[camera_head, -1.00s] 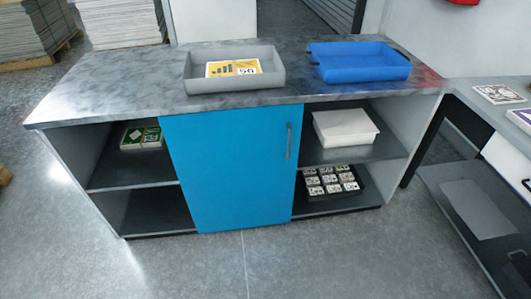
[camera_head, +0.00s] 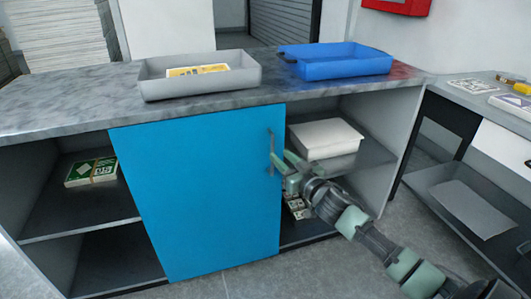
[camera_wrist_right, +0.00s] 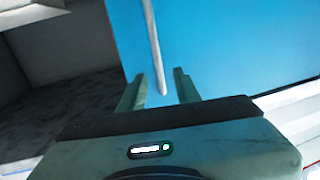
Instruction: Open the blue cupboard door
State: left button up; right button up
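The blue cupboard door (camera_head: 200,190) is in the middle of the cabinet front in the head view and looks shut. Its thin grey upright handle (camera_head: 271,150) is near the door's right edge. My right gripper (camera_head: 281,160) is at the handle's lower part, its arm coming from the lower right. In the right wrist view its two fingers (camera_wrist_right: 158,85) are spread apart. The handle (camera_wrist_right: 153,40) runs down to between them, with gaps on both sides. The blue door (camera_wrist_right: 230,50) also fills the background there. My left gripper is not in view.
A grey tray (camera_head: 200,88) and a blue tray (camera_head: 345,66) stand on the countertop (camera_head: 60,105). Open shelves flank the door, with a green-white pack (camera_head: 90,172) at left and a white box (camera_head: 325,138) at right. A side table (camera_head: 455,190) stands at right.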

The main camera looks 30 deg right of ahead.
aim_at(273, 149)
jog(key=w+b, duration=0.1)
jog(key=w, duration=0.5)
jog(key=shift+w+d, duration=0.15)
jog(key=shift+d, duration=0.05)
grip_shut()
dwell(1.2)
